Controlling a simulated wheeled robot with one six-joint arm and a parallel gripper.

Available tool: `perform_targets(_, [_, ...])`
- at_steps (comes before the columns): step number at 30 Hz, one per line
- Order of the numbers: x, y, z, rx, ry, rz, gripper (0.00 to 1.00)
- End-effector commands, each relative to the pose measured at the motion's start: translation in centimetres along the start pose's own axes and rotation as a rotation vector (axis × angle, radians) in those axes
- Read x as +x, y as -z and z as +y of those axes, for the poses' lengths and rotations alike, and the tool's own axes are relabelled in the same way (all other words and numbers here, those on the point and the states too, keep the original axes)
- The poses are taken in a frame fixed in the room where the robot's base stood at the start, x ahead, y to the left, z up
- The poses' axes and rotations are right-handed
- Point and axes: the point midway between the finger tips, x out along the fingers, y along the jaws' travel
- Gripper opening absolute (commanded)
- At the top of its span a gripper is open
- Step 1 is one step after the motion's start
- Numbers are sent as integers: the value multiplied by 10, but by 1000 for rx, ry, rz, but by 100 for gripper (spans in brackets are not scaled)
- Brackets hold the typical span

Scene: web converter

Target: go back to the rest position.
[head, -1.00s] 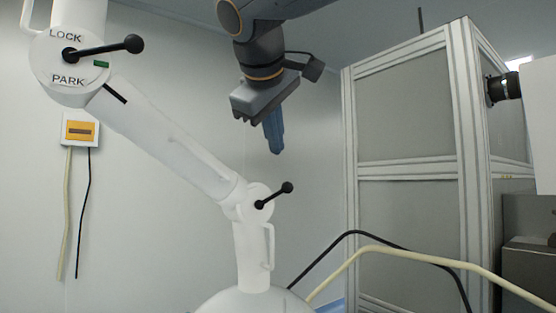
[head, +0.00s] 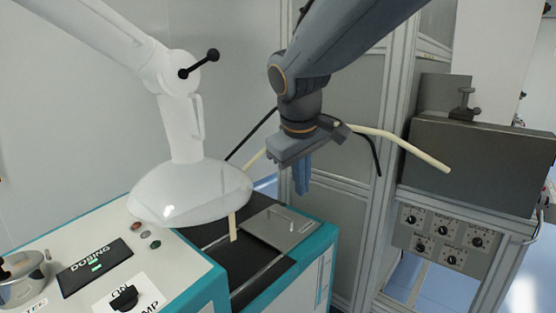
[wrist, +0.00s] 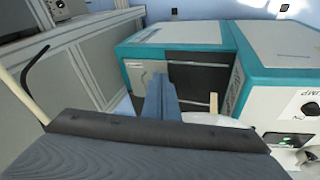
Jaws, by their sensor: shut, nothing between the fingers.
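My gripper (head: 302,178) hangs near the middle of the head view, its blue fingers pointing down and together, with nothing between them. It is in the air above and behind the right end of the teal and white machine (head: 318,262). In the wrist view my shut gripper (wrist: 160,97) shows at the centre, in front of that machine. My dark arm comes in from the top right of the head view.
A white jointed extraction arm with a dome hood (head: 190,192) hangs left of my gripper. A grey framed cabinet (head: 350,220) stands behind. A grey box (head: 480,165) and knob panel (head: 443,236) are at right. A cream hose (head: 405,148) passes close behind my wrist.

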Motion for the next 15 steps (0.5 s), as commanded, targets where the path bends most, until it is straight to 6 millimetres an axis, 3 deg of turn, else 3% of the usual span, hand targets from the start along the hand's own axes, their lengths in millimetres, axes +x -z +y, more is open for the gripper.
perform_targets(1, [24, -30, 4, 61, 25, -46, 0])
perform_targets(6, [84, -130, -1, 285, 110, -171, 0])
perform_targets(12, [121, -225, -21, 523, 174, -282, 0])
perform_targets(15, [127, -251, -29, 597, 189, -311, 0])
